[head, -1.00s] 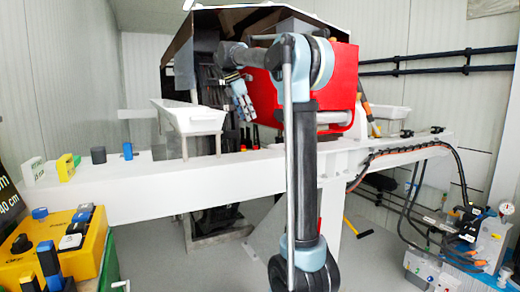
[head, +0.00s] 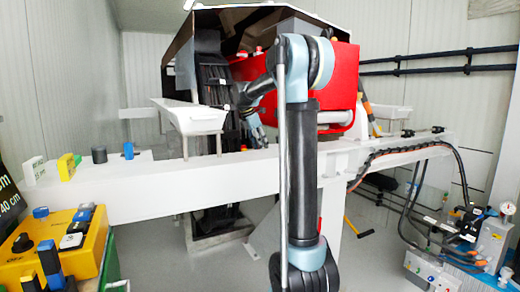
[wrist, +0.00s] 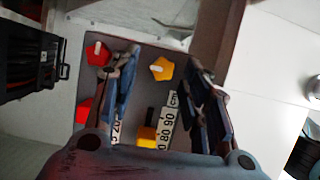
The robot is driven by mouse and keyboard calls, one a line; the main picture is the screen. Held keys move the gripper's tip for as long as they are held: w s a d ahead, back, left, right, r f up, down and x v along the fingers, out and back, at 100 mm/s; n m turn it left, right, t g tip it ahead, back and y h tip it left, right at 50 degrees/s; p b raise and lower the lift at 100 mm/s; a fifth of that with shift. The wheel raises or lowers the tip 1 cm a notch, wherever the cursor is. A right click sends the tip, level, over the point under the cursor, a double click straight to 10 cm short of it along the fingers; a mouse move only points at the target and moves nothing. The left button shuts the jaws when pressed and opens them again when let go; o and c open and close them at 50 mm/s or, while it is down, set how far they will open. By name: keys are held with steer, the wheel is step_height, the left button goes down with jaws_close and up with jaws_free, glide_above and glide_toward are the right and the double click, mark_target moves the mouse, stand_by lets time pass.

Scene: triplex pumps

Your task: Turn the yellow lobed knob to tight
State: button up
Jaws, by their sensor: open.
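The yellow lobed knob (wrist: 161,68) shows in the wrist view on a dark grey panel, with a pale pointer mark on its face. It lies in the gap between the two fingers of my gripper (wrist: 165,78). The fingers are spread and hold nothing; how far they stand from the knob I cannot tell. In the head view my gripper (head: 257,132) hangs low behind the white beam's upper edge region, beside the red housing. The knob cannot be made out in the head view.
In the wrist view a red knob (wrist: 98,53) sits left of the yellow one, partly beside the left finger. A second red part (wrist: 83,110), a yellow block (wrist: 146,137) and a numbered scale (wrist: 166,125) are close by. A white beam (head: 200,183) crosses the head view.

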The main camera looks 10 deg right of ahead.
steer(key=shift+d+f, duration=0.2)
steer(key=shift+f, duration=0.3)
jaws_close()
